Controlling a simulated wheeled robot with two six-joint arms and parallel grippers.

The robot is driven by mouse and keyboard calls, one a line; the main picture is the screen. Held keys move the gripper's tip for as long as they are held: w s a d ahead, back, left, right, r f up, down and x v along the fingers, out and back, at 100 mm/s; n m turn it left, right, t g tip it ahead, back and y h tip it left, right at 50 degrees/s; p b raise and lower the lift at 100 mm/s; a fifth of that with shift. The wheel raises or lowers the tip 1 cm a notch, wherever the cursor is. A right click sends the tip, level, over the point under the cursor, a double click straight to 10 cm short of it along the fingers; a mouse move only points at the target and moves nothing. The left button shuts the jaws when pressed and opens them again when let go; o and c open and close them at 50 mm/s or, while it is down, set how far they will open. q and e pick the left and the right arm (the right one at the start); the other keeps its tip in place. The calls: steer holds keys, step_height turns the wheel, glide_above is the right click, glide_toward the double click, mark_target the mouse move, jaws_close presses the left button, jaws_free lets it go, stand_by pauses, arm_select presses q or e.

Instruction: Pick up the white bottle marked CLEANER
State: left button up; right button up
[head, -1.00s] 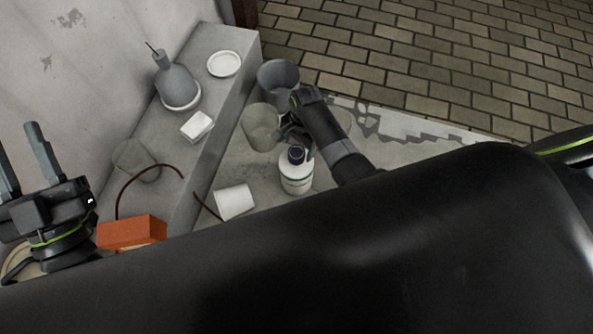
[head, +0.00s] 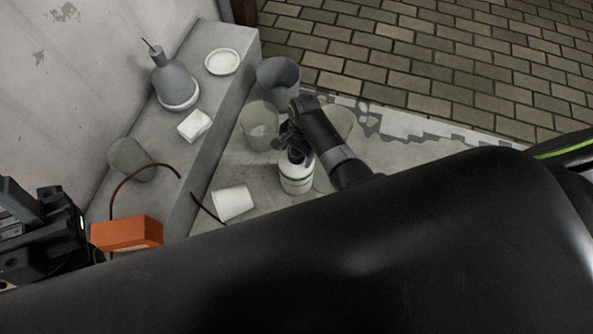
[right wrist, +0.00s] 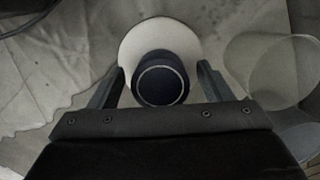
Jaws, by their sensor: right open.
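The white bottle (head: 297,178) with a dark cap and a green band stands upright on the sheeted floor in the head view. Its lettering is too small to read. In the right wrist view the bottle (right wrist: 160,38) shows from above, its round dark cap (right wrist: 162,78) between my right gripper's fingers (right wrist: 158,85). That gripper (head: 290,138) is open, with a finger on each side of the cap and gaps visible. In the head view it partly hides the bottle's top. My left gripper (head: 45,215) is at the left edge, partly cut off, its fingers unclear.
A grey bucket (head: 278,78) and a translucent cup (head: 260,127) stand close behind the bottle. A white cup (head: 232,203) lies to its left. The ledge holds a grey bottle (head: 174,80), white dish (head: 222,62) and white block (head: 194,125). An orange box (head: 127,232) is near my left gripper.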

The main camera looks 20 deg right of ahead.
steer(key=shift+c, duration=0.3)
jaws_close()
steer(key=shift+r, duration=0.1)
